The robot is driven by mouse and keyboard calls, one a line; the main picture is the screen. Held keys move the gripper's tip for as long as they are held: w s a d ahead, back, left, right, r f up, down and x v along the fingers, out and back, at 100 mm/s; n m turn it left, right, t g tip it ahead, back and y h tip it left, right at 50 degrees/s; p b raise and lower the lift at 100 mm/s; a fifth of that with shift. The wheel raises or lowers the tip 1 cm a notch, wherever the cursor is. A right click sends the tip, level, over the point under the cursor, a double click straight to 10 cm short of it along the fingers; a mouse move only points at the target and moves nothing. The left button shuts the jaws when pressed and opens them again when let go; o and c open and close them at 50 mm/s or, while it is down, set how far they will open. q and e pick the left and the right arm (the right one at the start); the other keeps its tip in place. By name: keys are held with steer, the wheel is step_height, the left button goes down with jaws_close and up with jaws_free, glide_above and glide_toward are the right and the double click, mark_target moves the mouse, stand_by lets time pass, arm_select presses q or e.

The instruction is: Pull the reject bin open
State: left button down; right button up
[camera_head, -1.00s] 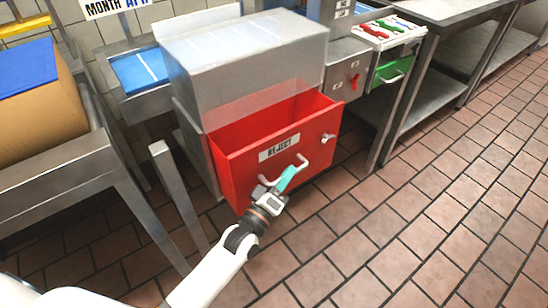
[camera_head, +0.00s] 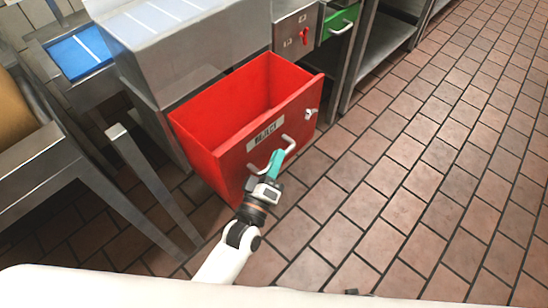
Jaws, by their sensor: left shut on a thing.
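The red reject bin (camera_head: 222,162) is a drawer under a grey metal housing (camera_head: 190,45), with a "REJECT" label (camera_head: 264,135) on its front. It stands well out of the housing, and its inside shows empty where visible. A pale bar handle (camera_head: 289,141) is on its front, with a small silver latch or knob (camera_head: 309,113) to the right. My left gripper (camera_head: 276,163) is at the handle, its teal fingers shut on it. The exact finger contact is partly hidden. My right gripper is not in view.
A metal table (camera_head: 62,165) with slanted legs stands close on the left. A green drawer (camera_head: 343,20) and a panel with a red switch (camera_head: 304,36) are at the top. The tiled floor (camera_head: 430,160) in front and to the right is clear.

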arm_select(q)
steer(key=shift+f, duration=0.1)
steer(key=c, duration=1.5)
jaws_free()
steer(key=shift+o, duration=0.2)
steer(key=v, duration=1.2)
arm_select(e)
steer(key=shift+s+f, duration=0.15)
